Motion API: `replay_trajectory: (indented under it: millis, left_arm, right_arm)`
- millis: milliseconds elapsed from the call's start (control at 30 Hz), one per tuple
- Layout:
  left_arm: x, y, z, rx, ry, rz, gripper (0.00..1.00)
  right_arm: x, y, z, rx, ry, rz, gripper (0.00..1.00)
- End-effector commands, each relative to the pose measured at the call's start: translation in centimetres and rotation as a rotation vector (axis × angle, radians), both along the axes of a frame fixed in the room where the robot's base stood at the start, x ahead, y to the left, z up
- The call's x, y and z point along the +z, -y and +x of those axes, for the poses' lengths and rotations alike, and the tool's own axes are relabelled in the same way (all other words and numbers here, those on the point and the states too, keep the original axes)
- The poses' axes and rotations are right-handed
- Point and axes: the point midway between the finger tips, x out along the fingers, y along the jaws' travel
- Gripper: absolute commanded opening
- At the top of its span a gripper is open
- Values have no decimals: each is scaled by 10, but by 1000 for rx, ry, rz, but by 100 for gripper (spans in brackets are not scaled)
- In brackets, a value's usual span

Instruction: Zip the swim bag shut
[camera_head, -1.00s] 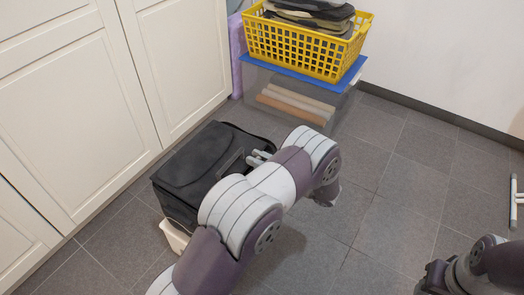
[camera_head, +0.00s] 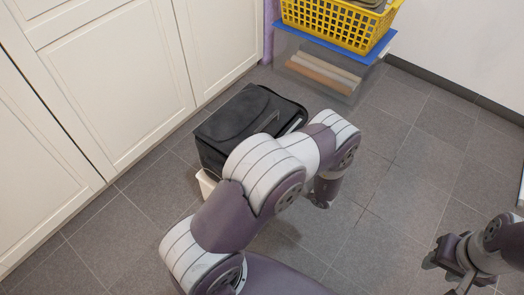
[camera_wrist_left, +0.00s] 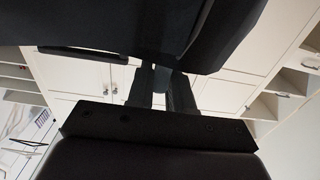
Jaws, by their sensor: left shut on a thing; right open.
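The swim bag (camera_head: 238,122) is a black, boxy bag on the floor beside the white cabinets. My left arm covers its near right part in the head view, so its zip cannot be made out there. In the left wrist view the dark bag (camera_wrist_left: 125,22) fills the top, close to the fingers. My left gripper (camera_wrist_left: 168,78) is shut on a small grey piece at the bag's edge, perhaps the zip pull. Its fingertips are hidden in the head view. My right gripper (camera_head: 452,264) is open and empty, above the floor at the lower right, away from the bag.
A pale container (camera_head: 207,184) shows at the bag's near left corner. Behind the bag stands a clear box with rolls (camera_head: 322,75), a blue lid (camera_head: 372,55) and a yellow basket (camera_head: 335,28) on top. White cabinets (camera_head: 110,90) line the left. The tiled floor at right is clear.

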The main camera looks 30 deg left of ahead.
Motion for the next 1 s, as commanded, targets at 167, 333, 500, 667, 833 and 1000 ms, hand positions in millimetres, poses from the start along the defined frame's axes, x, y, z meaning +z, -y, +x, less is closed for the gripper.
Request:
replay_trajectory:
  millis: [167, 333, 500, 667, 833, 1000]
  left_arm:
    - [-2, -1, -2, 4, -7, 0, 0]
    - [-1, -1, -2, 4, -7, 1, 43]
    - [-1, 0, -1, 3, -5, 1, 43]
    - [1, 11, -1, -1, -4, 1, 43]
    - [3, 48, -4, -4, -4, 2, 43]
    - [1, 91, -7, -2, -4, 1, 43]
  right_arm:
    - [0, 0, 0, 0, 0, 0, 43]
    - [0, 0, 0, 0, 0, 0, 43]
    - [0, 0, 0, 0, 0, 0, 43]
    - [5, 0, 0, 0, 0, 0, 43]
    - [16, 0, 0, 0, 0, 0, 43]
    - [24, 0, 0, 0, 0, 0, 43]
